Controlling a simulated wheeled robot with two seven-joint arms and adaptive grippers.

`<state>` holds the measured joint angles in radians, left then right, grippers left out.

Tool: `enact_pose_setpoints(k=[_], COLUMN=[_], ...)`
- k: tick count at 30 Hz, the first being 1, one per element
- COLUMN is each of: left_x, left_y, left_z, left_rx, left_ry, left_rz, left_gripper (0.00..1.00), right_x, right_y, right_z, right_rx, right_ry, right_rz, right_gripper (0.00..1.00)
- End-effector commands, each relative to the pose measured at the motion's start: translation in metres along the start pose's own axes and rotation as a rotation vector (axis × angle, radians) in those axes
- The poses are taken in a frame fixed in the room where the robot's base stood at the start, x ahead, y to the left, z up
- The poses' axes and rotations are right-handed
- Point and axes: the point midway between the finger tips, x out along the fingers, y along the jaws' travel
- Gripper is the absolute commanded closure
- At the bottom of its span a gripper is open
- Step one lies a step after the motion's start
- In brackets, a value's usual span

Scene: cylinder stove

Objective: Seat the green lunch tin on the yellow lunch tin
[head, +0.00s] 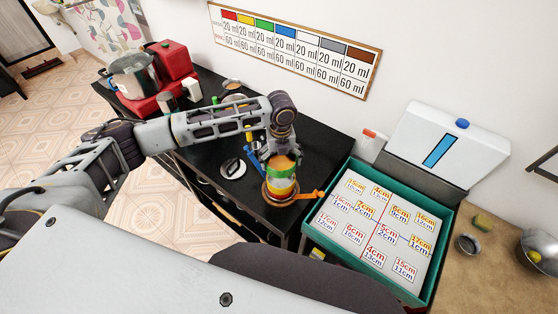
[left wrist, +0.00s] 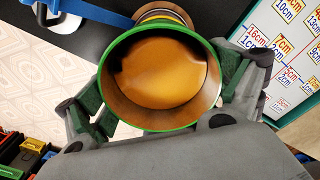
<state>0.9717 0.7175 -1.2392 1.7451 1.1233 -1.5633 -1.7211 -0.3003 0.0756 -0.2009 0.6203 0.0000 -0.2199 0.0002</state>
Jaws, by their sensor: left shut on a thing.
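The green lunch tin (head: 280,172) is upright and open at the top, with an orange-brown inside. In the left wrist view, its green rim (left wrist: 112,60) fills the middle. My left gripper (head: 279,152) is shut on it, with one finger on each side. The yellow lunch tin (head: 283,188) shows directly below the green one in the head view, within a round orange-brown base. A pale band lies between the green and yellow. I cannot tell whether the two tins touch. My right gripper is not in view.
An orange arm (head: 306,195) sticks out right of the base; a blue part stands to its left. A white-and-black round item (head: 233,168) lies left on the black counter (head: 205,150). A teal-edged box (head: 432,268) with labelled cards is at right.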

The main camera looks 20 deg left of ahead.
Motion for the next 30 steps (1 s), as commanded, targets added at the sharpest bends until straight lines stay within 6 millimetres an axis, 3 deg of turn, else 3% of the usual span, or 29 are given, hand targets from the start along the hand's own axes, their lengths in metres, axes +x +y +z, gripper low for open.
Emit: enact_pose_setpoints(k=[9,30], left_x=[-0.0005,0.0061], left_y=[-0.0018,-0.0016], left_z=[0.0004,0.0004], left_rx=[0.143,0.152], left_ry=[0.000,0.000], left_rz=[-0.001,-0.001], left_gripper=[0.34,0.34], right_x=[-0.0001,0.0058], right_y=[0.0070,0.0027], right_z=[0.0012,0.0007], right_rx=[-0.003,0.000], right_ry=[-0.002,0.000], right_rz=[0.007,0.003], right_gripper=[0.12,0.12])
